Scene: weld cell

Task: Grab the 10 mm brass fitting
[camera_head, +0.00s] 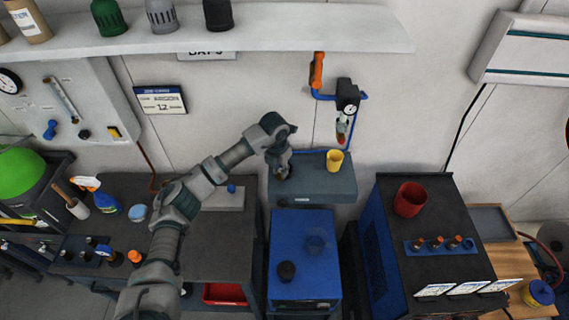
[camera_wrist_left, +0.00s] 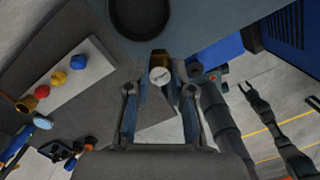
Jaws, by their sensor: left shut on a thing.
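My left gripper (camera_head: 283,172) is at the left end of the grey-blue box top (camera_head: 318,186) in the head view. In the left wrist view its two fingers (camera_wrist_left: 160,84) are shut on a small brownish fitting (camera_wrist_left: 159,60) with a round white marked face. It looks like the brass fitting, but I cannot read its size. The head view hides it behind the gripper. A pale plate (camera_wrist_left: 95,72) with several small coloured parts lies to the left in the wrist view. My right gripper (camera_wrist_left: 254,96) shows small at the right there, fingers apart.
A yellow cup (camera_head: 335,161) stands on the grey-blue box. A blue cabinet (camera_head: 306,255) stands in front. The dark left bench (camera_head: 225,240) carries a spray bottle (camera_head: 104,200). A red cup (camera_head: 409,199) stands on the right cabinet. A shelf (camera_head: 300,27) overhangs the back.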

